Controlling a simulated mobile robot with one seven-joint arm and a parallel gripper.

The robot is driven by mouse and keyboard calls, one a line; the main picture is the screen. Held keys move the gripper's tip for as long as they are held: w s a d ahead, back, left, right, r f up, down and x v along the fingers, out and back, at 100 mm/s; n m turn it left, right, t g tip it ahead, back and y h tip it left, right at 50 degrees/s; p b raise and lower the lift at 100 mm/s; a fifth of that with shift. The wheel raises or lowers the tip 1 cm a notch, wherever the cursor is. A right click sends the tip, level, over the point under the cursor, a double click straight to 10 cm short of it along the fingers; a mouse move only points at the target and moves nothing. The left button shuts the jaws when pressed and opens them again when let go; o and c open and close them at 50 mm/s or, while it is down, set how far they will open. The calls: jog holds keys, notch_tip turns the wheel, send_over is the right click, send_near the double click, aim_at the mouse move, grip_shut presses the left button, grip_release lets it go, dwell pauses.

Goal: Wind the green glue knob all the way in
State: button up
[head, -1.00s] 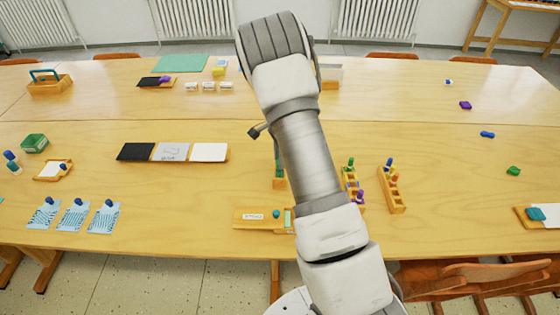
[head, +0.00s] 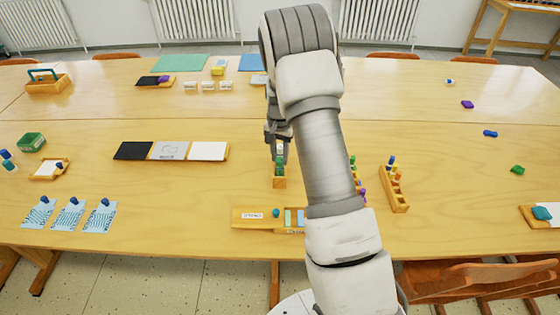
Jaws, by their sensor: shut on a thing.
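A small wooden holder (head: 280,183) stands near the middle of the table, left of my arm. The green glue knob (head: 280,166) shows just above it, upright. My gripper (head: 279,157) points down over the holder, with its fingertips at the green piece, and is shut on it. A small pale patch (head: 280,147) shows between the fingers; I cannot tell what it is. The fingers hide part of the knob, and how far it is wound in cannot be seen.
A wooden box (head: 252,217) with a label and coloured pieces lies in front. A wooden rack of knobs (head: 394,188) stands to the right; another is partly behind my arm. Black, grey and white panels (head: 172,151) lie left. Bare table surrounds the holder's left side.

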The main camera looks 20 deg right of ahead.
jog(key=n, duration=0.3)
jog(key=o, duration=1.4)
jog(key=shift+o, duration=0.2)
jog(key=m, duration=0.6)
jog(key=m+p, duration=0.1)
jog(key=m, duration=0.4)
jog(key=c, duration=1.4)
